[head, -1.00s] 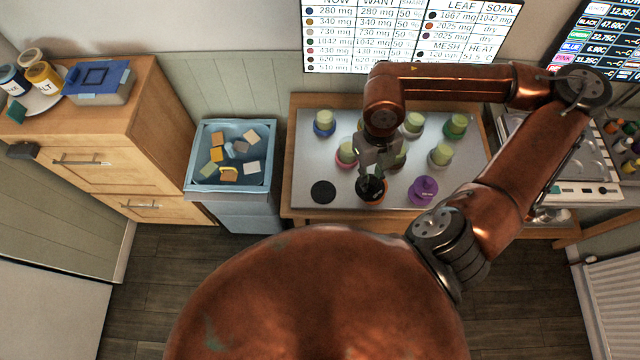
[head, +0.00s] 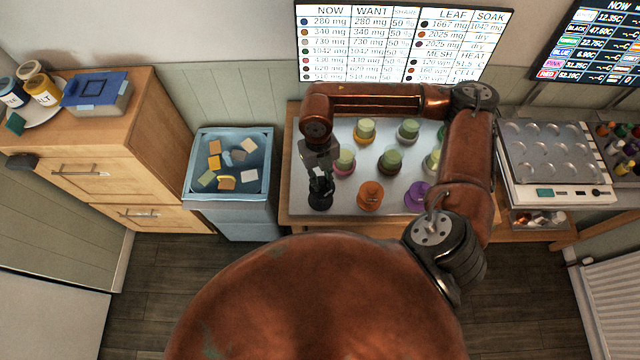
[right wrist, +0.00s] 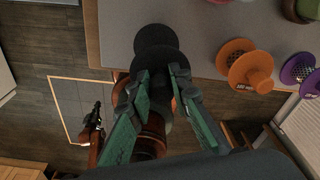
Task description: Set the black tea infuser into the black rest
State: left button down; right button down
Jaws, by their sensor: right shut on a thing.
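The black tea infuser (head: 320,198) is at the front left corner of the grey tray. My right gripper (head: 320,178) is shut on it from above. In the right wrist view, the green-padded fingers (right wrist: 158,82) close around the infuser (right wrist: 160,60). A second dark round shape, which looks like the black rest (right wrist: 154,34), shows just beyond it and partly overlaps it. In the head view the rest is hidden by the infuser and gripper; I cannot tell whether they touch. My left gripper (right wrist: 95,118) appears small and dark in the right wrist view; its opening is unclear.
An orange piece (head: 370,196) stands right of the infuser, and a purple one (head: 416,196) farther right. Several green-topped pieces stand behind on the tray (head: 342,203). A blue bin (head: 188,190) with blocks stands left of the table.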

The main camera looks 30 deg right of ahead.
jog(key=f, duration=0.3)
jog(key=shift+w+a+f+p, duration=0.1)
jog(key=shift+w+f+p, duration=0.1)
jog(key=shift+w+p, duration=0.1)
jog(key=shift+f, duration=0.2)
jog(key=shift+f, duration=0.2)
jog(key=c, duration=1.8)
grip_release()
jog(key=shift+s, duration=0.1)
jog(key=shift+o, duration=0.2)
jog(key=shift+r, duration=0.1)
